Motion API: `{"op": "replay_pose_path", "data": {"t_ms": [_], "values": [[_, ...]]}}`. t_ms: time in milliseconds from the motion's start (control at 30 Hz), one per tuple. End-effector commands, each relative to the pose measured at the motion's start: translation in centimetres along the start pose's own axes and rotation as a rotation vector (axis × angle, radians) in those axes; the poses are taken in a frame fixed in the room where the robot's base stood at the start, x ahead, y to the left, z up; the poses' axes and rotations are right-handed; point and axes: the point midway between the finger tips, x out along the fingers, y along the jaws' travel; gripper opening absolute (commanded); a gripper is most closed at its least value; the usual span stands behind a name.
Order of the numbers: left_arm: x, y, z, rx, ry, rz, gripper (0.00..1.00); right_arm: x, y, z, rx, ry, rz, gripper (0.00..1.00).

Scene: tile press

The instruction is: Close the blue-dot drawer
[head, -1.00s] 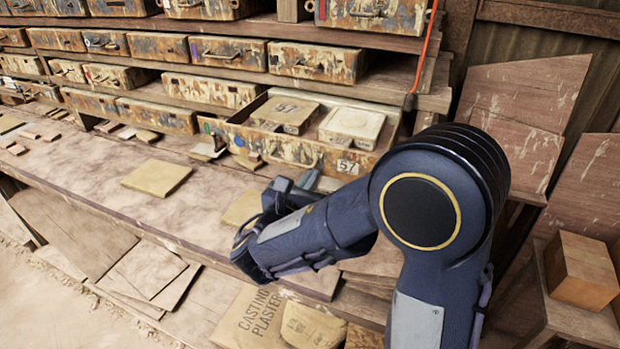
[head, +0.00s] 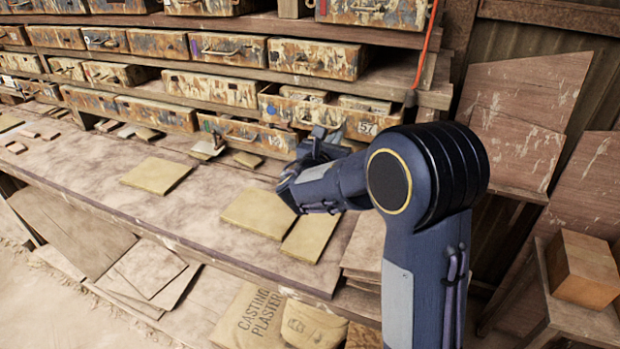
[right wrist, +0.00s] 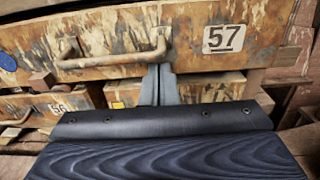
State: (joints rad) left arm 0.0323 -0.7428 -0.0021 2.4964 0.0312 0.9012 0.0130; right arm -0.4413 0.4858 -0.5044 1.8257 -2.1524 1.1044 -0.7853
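The blue-dot drawer (head: 345,122) is in the head view at the right end of its shelf row, with a blue dot at its left and a label 57 at its right. It stands partly out, and the tops of its contents show above its front. In the right wrist view its front (right wrist: 190,45) fills the upper part, with a bar handle (right wrist: 115,55). My right gripper (head: 322,138) is at the drawer's front. In the right wrist view its fingers (right wrist: 159,75) are together and empty, against or just before the front, by the handle's right end. My left gripper is out of view.
A drawer labelled 56 (right wrist: 60,106) is below. More painted drawers (head: 228,90) fill the shelves at left. Flat tiles (head: 258,212) lie on the workbench (head: 190,220) under my right arm. An orange cord (head: 424,55) hangs at the drawer's right.

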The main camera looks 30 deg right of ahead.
Motion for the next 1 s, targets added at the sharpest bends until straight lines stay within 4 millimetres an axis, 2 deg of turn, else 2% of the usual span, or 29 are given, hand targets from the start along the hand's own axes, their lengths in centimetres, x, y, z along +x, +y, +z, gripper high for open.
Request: {"op": "replay_pose_path", "data": {"t_ms": [33, 100, 300, 533, 1000], "values": [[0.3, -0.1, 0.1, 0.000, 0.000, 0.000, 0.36, 1.3, -0.3, 0.1, 0.002, -0.008, -0.010, 0.00], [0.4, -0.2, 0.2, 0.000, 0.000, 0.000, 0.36, 2.5, -0.3, 0.1, 0.000, -0.008, -0.009, 0.00], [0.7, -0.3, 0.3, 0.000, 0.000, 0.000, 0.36, 4.7, -0.3, 0.2, 0.002, -0.008, -0.008, 0.00], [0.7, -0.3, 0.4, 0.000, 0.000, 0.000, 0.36, 5.5, -0.2, 0.3, 0.003, -0.007, -0.007, 0.00], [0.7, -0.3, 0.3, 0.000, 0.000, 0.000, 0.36, 5.5, -0.1, 0.5, 0.003, -0.010, -0.007, 0.00]]}}
